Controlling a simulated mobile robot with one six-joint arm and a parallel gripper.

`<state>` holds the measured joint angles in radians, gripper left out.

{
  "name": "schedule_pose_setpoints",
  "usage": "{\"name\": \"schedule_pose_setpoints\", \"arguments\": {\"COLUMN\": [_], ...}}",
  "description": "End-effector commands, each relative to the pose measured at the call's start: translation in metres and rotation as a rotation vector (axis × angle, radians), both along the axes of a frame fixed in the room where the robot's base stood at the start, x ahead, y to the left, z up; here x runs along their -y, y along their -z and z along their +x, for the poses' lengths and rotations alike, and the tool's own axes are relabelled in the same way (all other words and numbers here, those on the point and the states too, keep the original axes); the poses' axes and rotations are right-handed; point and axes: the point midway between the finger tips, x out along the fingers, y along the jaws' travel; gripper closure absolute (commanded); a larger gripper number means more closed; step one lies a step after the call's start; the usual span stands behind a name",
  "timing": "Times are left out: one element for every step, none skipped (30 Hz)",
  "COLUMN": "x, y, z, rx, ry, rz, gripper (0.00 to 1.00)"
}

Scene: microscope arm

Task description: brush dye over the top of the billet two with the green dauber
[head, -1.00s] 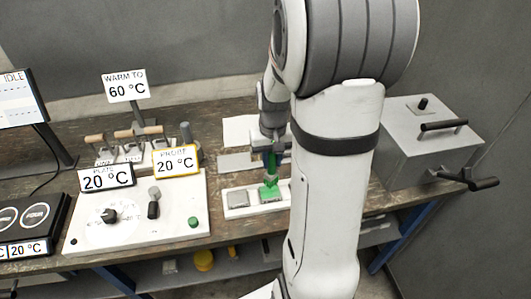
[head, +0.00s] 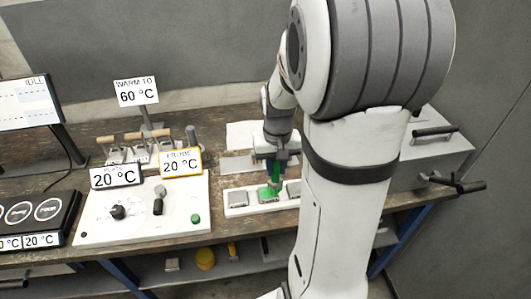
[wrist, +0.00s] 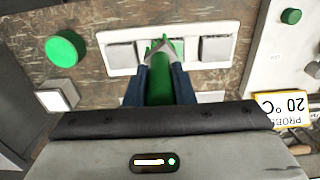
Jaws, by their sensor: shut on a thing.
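The billets lie in a row in a white tray (head: 232,212), with a left billet (head: 237,199) and a right billet (head: 293,189) beside the middle one. No number shows on them. The dauber hides part of the middle billet's top.
Left of the tray stands a white panel (head: 130,226) with knobs and a yellow-framed probe sign (head: 181,163). The wrist view shows a round green disc (wrist: 66,48) beside the tray. A grey box (head: 440,150) with handles stands at the right. My arm hides the bench's middle right.

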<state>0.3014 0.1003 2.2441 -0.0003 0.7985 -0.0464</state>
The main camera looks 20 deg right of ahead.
Motion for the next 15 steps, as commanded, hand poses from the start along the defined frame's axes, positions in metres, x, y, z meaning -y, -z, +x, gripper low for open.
{"name": "schedule_pose_setpoints", "arguments": {"x": [0.000,0.000,0.000,0.000,0.000,0.000,0.000,0.000,0.000,0.000,0.000,0.000,0.000,0.000,0.000], "y": [-0.009,-0.011,-0.015,-0.018,-0.020,-0.024,-0.027,-0.029,-0.032,-0.034,-0.036,-0.037,-0.038,-0.038,-0.038], "z": [0.000,0.000,0.001,0.001,0.001,0.001,0.001,0.001,0.001,0.000,0.000,0.000,0.000,0.000,0.000], "rx": [0.002,0.002,0.002,0.002,0.002,0.002,0.002,0.002,0.002,0.002,0.002,0.001,0.001,0.001,0.001], "ry": [0.000,0.000,0.000,0.000,-0.001,-0.001,-0.001,-0.001,-0.001,-0.001,-0.001,-0.001,-0.001,-0.001,-0.001], "rz": [-0.001,-0.001,-0.001,-0.001,-0.001,-0.001,-0.001,-0.001,-0.001,-0.001,-0.001,0.000,0.000,0.000,0.000], "gripper": [1.00,1.00,1.00,1.00,1.00,1.00,1.00,1.00,1.00,1.00,1.00,1.00,1.00,1.00,1.00]}}
